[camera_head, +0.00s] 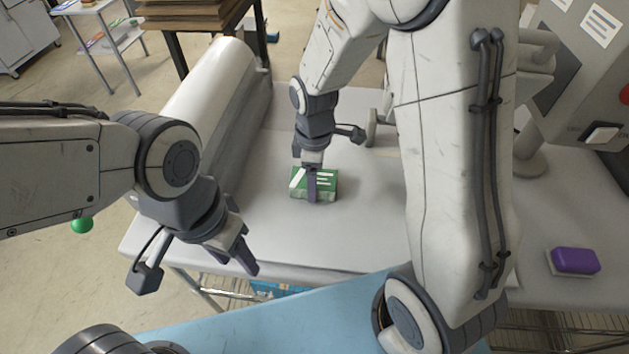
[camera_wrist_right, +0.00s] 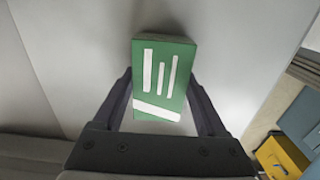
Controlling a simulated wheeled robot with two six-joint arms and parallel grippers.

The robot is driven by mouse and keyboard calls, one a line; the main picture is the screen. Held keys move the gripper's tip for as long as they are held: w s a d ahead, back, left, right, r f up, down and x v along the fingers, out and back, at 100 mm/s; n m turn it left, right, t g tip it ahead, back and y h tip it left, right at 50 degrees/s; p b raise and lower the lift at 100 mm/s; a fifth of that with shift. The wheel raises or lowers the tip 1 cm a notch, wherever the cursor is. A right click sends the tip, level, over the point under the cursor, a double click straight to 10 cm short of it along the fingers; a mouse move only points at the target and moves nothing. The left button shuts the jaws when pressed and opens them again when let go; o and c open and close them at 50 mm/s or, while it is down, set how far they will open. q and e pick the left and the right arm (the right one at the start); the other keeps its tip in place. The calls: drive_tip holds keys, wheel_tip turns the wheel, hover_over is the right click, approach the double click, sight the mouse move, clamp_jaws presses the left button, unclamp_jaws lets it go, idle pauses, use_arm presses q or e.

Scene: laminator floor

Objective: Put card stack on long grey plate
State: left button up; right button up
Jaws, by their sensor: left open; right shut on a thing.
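The card stack (camera_head: 327,183) is a small green block with white stripes, over the light grey worktop in the middle of the head view. My right gripper (camera_head: 312,190) is shut on it from above; the right wrist view also shows the card stack (camera_wrist_right: 163,78) between the fingers (camera_wrist_right: 160,100). I cannot tell whether its underside touches the surface. The long pale grey surface (camera_head: 240,225) lies beneath it; I cannot make out a separate grey plate on it. My left gripper (camera_head: 246,256) is open and empty near the front left edge.
A large pale roll (camera_head: 210,85) lies along the left side of the worktop. A purple block (camera_head: 575,261) sits at the right, below a grey machine (camera_head: 585,75). My right arm hides part of the worktop. A low shelf with papers (camera_head: 108,38) stands behind.

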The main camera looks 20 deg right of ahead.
drive_tip(key=shift+f, duration=0.15)
drive_tip(key=o, duration=1.5)
drive_tip(key=shift+c, duration=0.2)
